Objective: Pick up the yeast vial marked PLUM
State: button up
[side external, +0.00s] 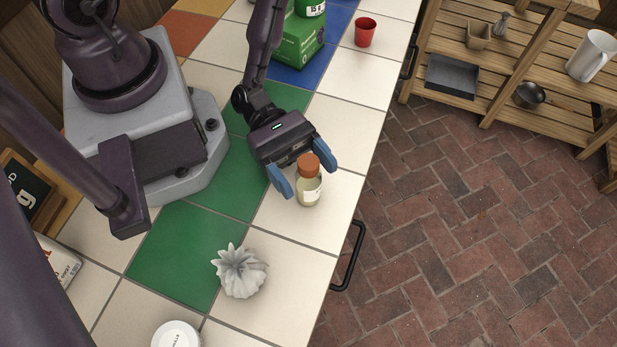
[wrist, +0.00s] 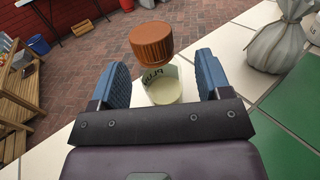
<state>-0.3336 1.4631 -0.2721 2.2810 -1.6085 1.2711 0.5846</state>
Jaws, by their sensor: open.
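The yeast vial (side external: 309,188) has an orange-brown cap and pale contents, and stands upright on a white tile near the counter's edge. In the wrist view the vial (wrist: 163,90) shows a label that seems to read PLUM, seen upside down. My gripper (side external: 296,182) is open, with one blue finger on each side of the vial. In the wrist view the fingers (wrist: 162,75) stand apart with the vial between them, and a gap shows on both sides. The vial's far side is hidden.
A grey tied sack (side external: 240,271) stands on the counter near the vial. A white round lid (side external: 176,335) is at the bottom. A green box (side external: 301,38) and a red cup (side external: 365,32) are at the back. The counter edge with a black handle (side external: 350,257) lies to the right.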

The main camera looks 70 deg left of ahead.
jog(key=shift+w+d, duration=0.1)
jog(key=shift+d, duration=0.55)
jog(key=c, duration=1)
jog(key=shift+r, duration=0.15)
